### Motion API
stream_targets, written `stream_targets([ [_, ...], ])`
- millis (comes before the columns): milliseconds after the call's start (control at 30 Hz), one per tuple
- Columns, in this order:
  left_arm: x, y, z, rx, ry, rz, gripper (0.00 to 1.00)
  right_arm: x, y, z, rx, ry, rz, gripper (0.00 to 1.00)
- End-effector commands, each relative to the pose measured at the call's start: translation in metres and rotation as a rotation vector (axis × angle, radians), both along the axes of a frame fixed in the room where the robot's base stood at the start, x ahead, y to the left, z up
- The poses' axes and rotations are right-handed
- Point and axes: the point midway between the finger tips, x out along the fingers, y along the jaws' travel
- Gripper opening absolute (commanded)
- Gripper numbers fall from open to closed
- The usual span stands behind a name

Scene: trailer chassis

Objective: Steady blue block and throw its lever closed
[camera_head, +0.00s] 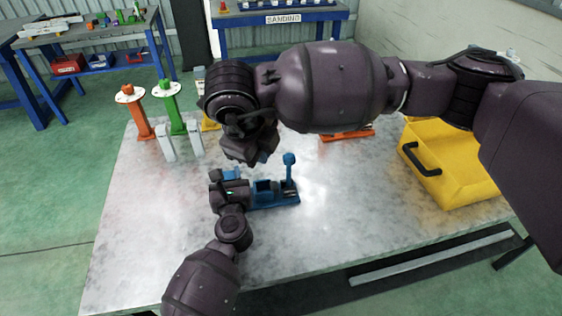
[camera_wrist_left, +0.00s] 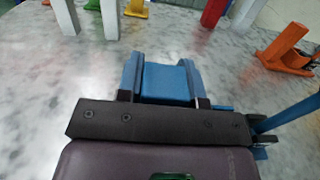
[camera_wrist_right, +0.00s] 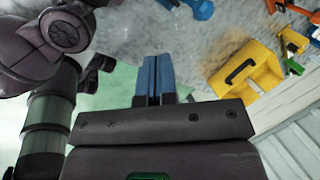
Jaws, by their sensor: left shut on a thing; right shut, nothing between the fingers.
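The blue block (camera_head: 272,196) sits on the metal table in front of me. Its blue lever (camera_head: 289,172), with a round knob on top, stands about upright at the block's right end. My left gripper (camera_head: 231,184) is shut on the block's left part. The left wrist view shows the block (camera_wrist_left: 166,82) between its fingers and the lever (camera_wrist_left: 289,113) slanting at the right. My right gripper (camera_head: 262,157) is shut and empty, above the block and left of the knob. In the right wrist view its blue fingertips (camera_wrist_right: 158,62) are together, and a blue knob (camera_wrist_right: 202,9) shows at the top.
A yellow bin (camera_head: 455,145) stands at the table's right, and an orange block (camera_head: 347,134) lies behind my right arm. Orange (camera_head: 138,115), green (camera_head: 173,110) and white posts (camera_head: 166,143) stand at the back left. The table's front right is clear.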

Motion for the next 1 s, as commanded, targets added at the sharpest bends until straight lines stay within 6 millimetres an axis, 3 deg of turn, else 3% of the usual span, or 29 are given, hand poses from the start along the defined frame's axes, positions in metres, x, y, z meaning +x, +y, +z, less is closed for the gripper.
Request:
stream_targets([
  [300,0.000,0.000,0.000,0.000,0.000,0.000,0.00,0.001,-0.003,0.001,0.046,-0.052,-0.211,0.00],
  [733,0.000,0.000,0.000,0.000,0.000,0.000,0.00,0.002,-0.003,0.000,0.051,-0.054,-0.225,0.00],
  [1000,0.000,0.000,0.000,0.000,0.000,0.000,0.00,0.009,-0.009,-0.027,0.049,-0.052,-0.226,0.00],
])
